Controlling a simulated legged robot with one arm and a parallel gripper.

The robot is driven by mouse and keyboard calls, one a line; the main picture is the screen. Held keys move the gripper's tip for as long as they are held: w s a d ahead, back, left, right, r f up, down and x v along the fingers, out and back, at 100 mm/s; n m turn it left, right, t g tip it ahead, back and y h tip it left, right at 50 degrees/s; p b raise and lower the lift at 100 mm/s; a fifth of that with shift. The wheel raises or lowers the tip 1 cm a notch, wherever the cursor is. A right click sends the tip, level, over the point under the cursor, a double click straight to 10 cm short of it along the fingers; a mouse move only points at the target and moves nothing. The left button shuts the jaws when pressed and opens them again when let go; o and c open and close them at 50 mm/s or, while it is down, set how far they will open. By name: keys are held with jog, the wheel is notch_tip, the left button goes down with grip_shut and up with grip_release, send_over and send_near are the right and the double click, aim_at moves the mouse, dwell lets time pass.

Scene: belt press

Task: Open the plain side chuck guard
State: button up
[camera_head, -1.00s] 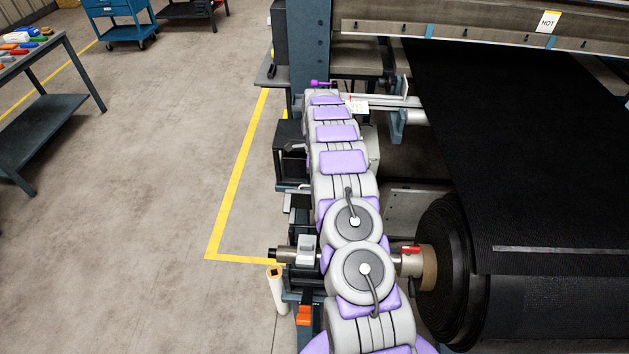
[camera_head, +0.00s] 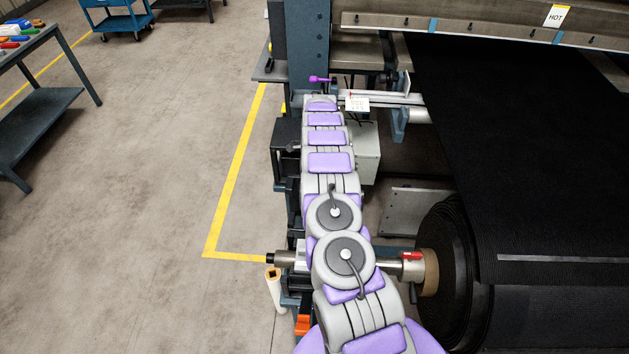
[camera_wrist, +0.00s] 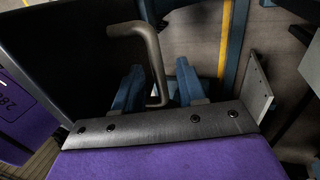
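In the wrist view my gripper (camera_wrist: 160,88) has two blue fingers standing apart. A grey bent bar handle (camera_wrist: 150,45) runs down between them, with a visible gap at least on the right side. The handle lies against a dark panel (camera_wrist: 60,40), which may be the guard; I cannot tell for sure. In the head view my arm covers much of the machine's left side, and my fingers cannot be made out there. A dark box (camera_head: 286,165) with a small lever sits left of my arm.
A shaft with a red-handled fitting (camera_head: 411,256) enters the large black roll (camera_head: 450,270) at right. An orange part (camera_head: 303,324) and a pale tube (camera_head: 275,292) stand low by the frame. Open floor (camera_head: 130,200) lies left of the yellow line (camera_head: 232,185).

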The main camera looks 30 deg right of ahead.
jog(key=shift+d, duration=0.15)
jog(key=p+v, duration=0.8)
jog(key=v, duration=0.4)
dwell(0.3)
jog(key=shift+p, duration=0.35)
dwell(0.3)
